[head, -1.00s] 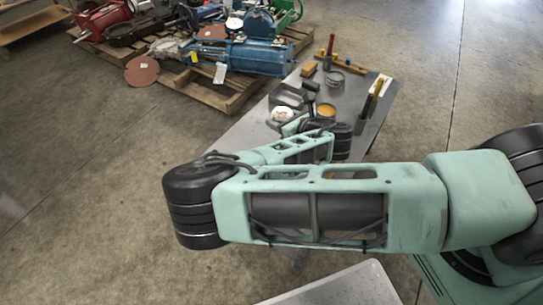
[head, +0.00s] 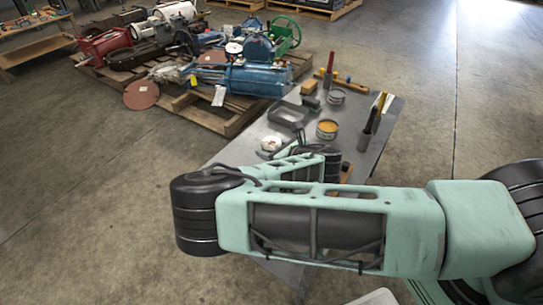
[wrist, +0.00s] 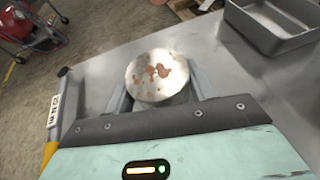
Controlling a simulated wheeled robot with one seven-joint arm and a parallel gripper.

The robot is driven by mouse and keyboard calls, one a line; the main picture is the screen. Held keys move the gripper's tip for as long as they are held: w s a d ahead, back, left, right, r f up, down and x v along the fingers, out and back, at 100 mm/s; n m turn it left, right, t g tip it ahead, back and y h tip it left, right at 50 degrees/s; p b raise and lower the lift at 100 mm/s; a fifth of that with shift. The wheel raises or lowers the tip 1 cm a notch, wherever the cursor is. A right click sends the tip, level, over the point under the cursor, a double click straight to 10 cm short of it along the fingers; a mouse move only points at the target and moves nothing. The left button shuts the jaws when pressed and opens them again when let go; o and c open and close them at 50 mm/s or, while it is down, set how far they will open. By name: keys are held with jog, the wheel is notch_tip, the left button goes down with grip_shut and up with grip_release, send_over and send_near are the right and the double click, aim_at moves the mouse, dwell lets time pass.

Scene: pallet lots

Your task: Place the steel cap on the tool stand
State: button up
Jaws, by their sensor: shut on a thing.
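The steel cap (wrist: 157,75) is a round, pale metal disc with rust-brown spots. My gripper (wrist: 158,84) is shut on it, with one finger at each side. In the head view the cap (head: 271,143) shows as a small pale disc at the end of my gripper (head: 279,151), in front of the grey metal tray. The grey steel-topped table (head: 236,149) with tools on it appears to be the tool stand; its top also shows in the wrist view (wrist: 219,67). The cap is over its left part; I cannot tell the gap below it. My arm hides the table's near part.
A grey metal tray (head: 287,115) lies just beyond the cap, and also shows in the wrist view (wrist: 270,32). A loaded pallet (head: 222,117) is behind. The table's left strip looks clear.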

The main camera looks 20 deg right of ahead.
jog(key=shift+f, duration=1.05)
jog(key=shift+f, duration=0.2)
jog(key=o, duration=1.2)
jog(key=shift+r, duration=0.2)
jog(key=p+v, duration=0.2)
jog(key=v, duration=1)
